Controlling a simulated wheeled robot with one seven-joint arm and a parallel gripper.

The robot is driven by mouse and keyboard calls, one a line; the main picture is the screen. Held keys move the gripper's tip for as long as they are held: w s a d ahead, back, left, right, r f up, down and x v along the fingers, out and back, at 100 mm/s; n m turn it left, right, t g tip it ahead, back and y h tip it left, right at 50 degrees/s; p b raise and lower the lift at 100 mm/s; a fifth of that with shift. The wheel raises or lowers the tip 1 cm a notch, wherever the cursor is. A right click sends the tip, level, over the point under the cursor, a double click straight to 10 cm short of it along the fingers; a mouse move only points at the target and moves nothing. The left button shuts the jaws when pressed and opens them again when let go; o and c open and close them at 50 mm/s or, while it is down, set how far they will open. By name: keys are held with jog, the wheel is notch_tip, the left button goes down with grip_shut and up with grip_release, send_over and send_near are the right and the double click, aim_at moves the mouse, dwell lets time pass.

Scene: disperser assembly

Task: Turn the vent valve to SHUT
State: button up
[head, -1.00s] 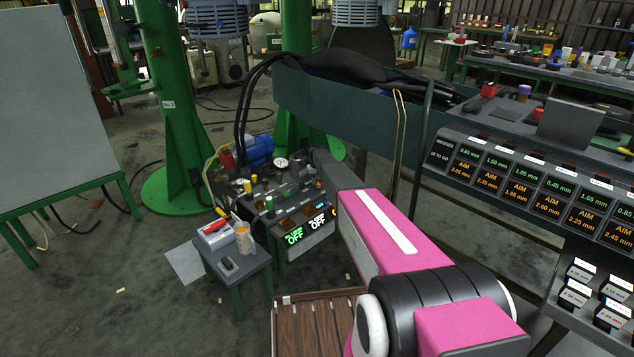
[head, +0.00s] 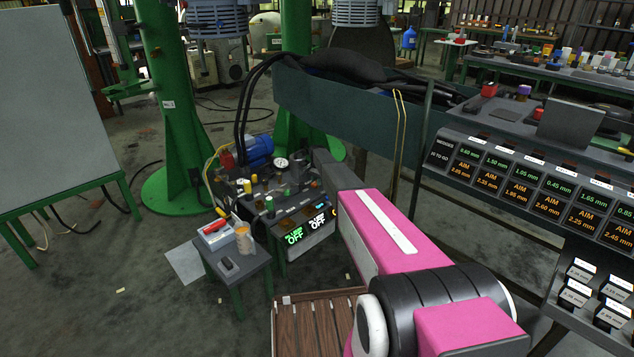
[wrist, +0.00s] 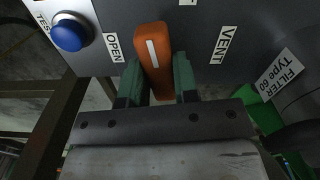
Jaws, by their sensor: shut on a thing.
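The vent valve handle (wrist: 153,50) is an orange lever with a white line along it, in the wrist view. It stands nearly upright in the picture, its top leaning slightly left. My gripper (wrist: 158,80) is shut on it, one green finger on each side. The OPEN label (wrist: 114,47) is just left of the handle and the VENT label (wrist: 223,45) is to its right. Part of another label (wrist: 217,3) is cut off at the top edge, and I cannot read it. In the head view my arm hides the gripper and the handle.
A blue TEST button (wrist: 70,34) sits left of the handle. A FILTER TYPE 60 label (wrist: 280,75) is at the right. In the head view, the pump panel displays (head: 306,230) read OFF. A small side table (head: 232,262) with several items stands close left of the panel.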

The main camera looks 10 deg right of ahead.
jog(key=shift+m, duration=0.8)
jog(key=o, duration=0.9)
jog(key=shift+r, duration=0.1)
notch_tip(320, 180, up, 11)
jog(key=shift+f, duration=0.15)
jog(key=s+r+n, duration=0.2)
jog(key=s+n, duration=0.1)
jog(key=s, duration=1.6)
jog(key=s+r+n, duration=0.2)
jog(key=s+n, duration=0.2)
jog(key=s, duration=1.5)
jog(key=s+r+n, duration=0.2)
jog(key=s+n, duration=0.1)
jog(key=s, duration=1.6)
jog(key=shift+s+d+r+n, duration=0.1)
jog(key=shift+r+n, duration=0.1)
jog(key=shift+n, duration=0.1)
